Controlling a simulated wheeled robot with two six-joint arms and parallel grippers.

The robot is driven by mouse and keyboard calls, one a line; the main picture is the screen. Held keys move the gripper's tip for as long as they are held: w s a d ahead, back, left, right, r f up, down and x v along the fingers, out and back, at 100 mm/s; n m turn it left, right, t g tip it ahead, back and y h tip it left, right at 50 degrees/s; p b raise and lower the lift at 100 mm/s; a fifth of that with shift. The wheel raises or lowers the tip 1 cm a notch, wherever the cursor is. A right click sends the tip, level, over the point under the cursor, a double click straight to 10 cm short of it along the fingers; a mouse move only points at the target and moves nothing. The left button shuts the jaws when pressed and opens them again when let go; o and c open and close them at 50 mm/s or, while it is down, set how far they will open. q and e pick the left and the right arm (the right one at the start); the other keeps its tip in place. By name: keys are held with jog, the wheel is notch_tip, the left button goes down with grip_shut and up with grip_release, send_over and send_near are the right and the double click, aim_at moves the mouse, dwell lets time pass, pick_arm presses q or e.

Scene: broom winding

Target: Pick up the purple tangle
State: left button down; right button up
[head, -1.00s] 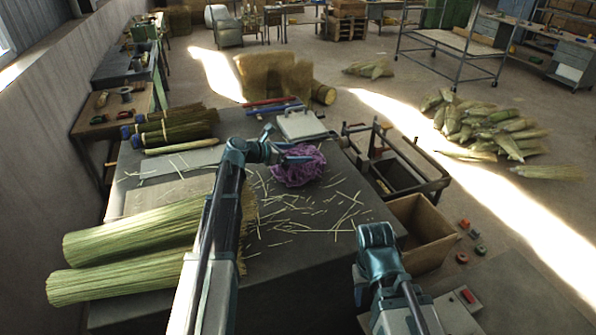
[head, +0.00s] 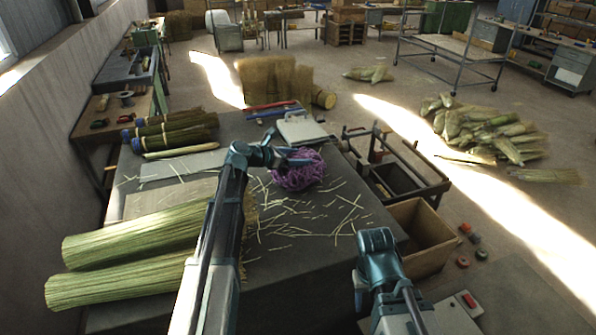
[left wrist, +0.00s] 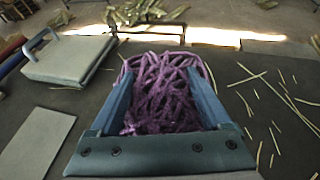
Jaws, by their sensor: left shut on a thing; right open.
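The purple tangle (head: 301,173) is a loose ball of purple cord on the dark worktable (head: 300,232), near its far right part. It also fills the space between the jaws in the left wrist view (left wrist: 162,92). My left gripper (head: 300,157) is shut on the purple tangle, with one blue finger along each side of it. Whether the tangle is clear of the tabletop cannot be told. My right gripper (head: 372,296) is at the lower right, in front of the table's right edge; its fingertips are hard to make out.
Scattered straw pieces (head: 335,208) lie right of the tangle. Large straw bundles (head: 135,233) lie at the table's left. A cardboard box (head: 420,235) and a metal frame (head: 395,165) stand beyond the right edge.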

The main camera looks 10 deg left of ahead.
pick_arm(q)
notch_tip(320, 180, up, 4)
jog(key=p, duration=0.3)
jog(key=shift+f, duration=0.2)
jog(key=shift+w+d+r+p, duration=0.15)
jog(key=shift+r+p, duration=0.05)
jog(key=shift+p, duration=0.3)
jog(key=w+d, duration=0.9)
jog(key=d, duration=0.5)
jog(key=shift+w+d+f, duration=0.25)
jog(key=shift+w+d, duration=0.05)
jog(key=shift+w, duration=0.1)
